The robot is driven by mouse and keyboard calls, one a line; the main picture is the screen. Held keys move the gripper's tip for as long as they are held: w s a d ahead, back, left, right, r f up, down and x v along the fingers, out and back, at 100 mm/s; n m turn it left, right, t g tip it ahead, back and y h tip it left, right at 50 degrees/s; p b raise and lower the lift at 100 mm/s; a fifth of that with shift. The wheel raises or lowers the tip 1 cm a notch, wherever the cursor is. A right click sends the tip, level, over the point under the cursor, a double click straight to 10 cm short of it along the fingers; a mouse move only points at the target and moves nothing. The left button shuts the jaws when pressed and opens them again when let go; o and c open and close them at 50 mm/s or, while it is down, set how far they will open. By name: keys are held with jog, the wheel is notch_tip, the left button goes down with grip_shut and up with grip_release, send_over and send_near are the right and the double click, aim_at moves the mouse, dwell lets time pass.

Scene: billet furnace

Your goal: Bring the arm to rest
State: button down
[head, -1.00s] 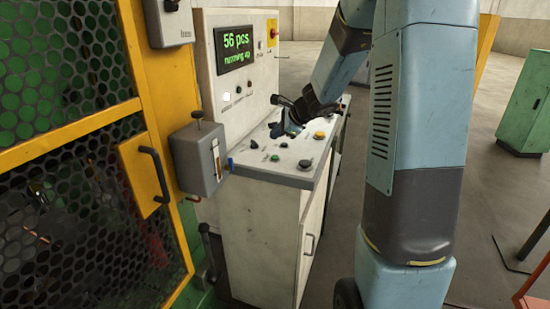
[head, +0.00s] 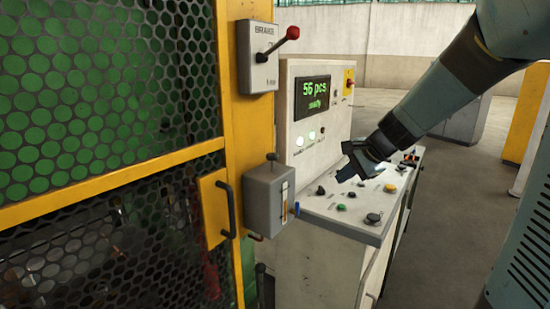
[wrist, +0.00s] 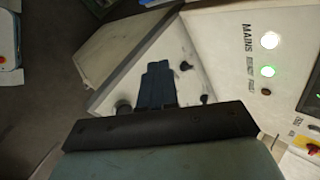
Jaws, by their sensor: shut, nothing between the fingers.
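My gripper (head: 360,162) is at the end of my blue-grey arm, which reaches in from the upper right in the head view. It hangs above the sloped control panel (head: 338,222) of the console, and nothing shows in it. In the wrist view the shut fingers (wrist: 158,84) point towards the panel, with the panel's knobs beyond them. The fingers hide part of the panel. I cannot tell the exact gap between the fingertips and the panel.
The console's display (head: 311,97) shows "56 pcs". A yellow-framed mesh guard (head: 90,110) stands at left, with a brake box (head: 258,58) with a red-knobbed lever and a grey lever box (head: 268,200). Open floor (head: 440,190) lies behind and right of the console.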

jog(key=s+d+r+n+h, duration=0.2)
jog(key=s+n, duration=0.4)
jog(key=s, duration=0.6)
jog(key=s+d+r+n+h, duration=0.2)
jog(key=s+n, duration=0.4)
jog(key=s, duration=0.6)
jog(key=shift+s+r+g+h, duration=0.15)
jog(key=shift+r+g+h, duration=0.15)
jog(key=shift+h, duration=0.3)
jog(key=shift+d, duration=0.1)
dwell(0.3)
